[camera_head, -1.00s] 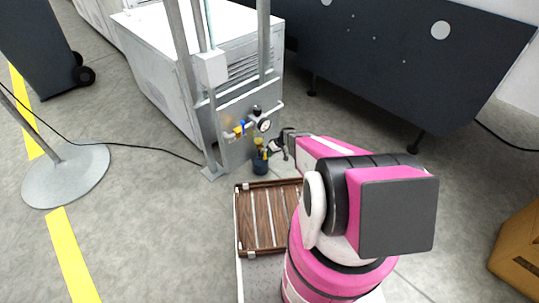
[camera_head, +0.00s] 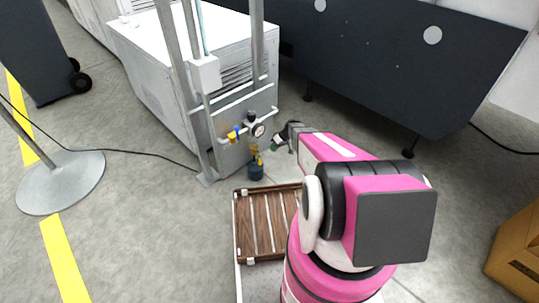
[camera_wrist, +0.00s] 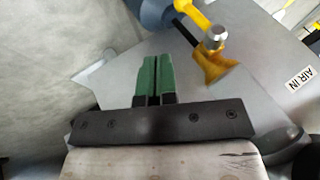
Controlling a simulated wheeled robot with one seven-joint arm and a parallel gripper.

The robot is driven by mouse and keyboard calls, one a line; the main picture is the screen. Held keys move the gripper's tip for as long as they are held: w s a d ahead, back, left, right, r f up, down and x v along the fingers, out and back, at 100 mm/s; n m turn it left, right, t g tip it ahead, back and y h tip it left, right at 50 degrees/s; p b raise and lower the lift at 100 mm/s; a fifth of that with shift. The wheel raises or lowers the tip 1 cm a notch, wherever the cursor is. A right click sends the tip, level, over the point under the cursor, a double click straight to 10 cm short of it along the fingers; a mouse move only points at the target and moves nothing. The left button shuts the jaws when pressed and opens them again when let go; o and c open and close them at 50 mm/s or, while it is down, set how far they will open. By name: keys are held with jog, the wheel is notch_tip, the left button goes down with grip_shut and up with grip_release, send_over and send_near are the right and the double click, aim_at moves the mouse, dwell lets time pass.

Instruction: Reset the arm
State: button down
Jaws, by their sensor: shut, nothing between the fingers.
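My gripper (camera_head: 275,145) is at the end of my pink and white arm, close to the front of the valve and gauge panel. In the wrist view its two green fingers (camera_wrist: 153,78) lie side by side, closed with nothing between them. A yellow handle with a brass valve body (camera_wrist: 212,62) is just right of and beyond the fingertips, apart from them. In the head view a blue-handled valve (camera_head: 235,133), a round gauge (camera_head: 259,130) and a dark blue bowl (camera_head: 256,170) with brass fitting above it sit on the panel.
A slatted wooden tray (camera_head: 265,222) is at the front of my base. A white cabinet (camera_head: 185,75) stands behind the panel's grey posts. A dark machine (camera_head: 400,65) spans the back right. A round stand base (camera_head: 62,182) and cable lie left. A cardboard box (camera_head: 518,252) is right.

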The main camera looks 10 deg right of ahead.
jog(key=v, duration=0.5)
jog(key=s+a+r+m+h, duration=0.1)
jog(key=s+r+m+h, duration=0.5)
jog(key=s+r, duration=2)
notch_tip(320, 180, up, 3)
jog(key=shift+r+m+h, duration=0.1)
jog(key=shift+m+h, duration=0.3)
jog(key=shift+h, duration=0.1)
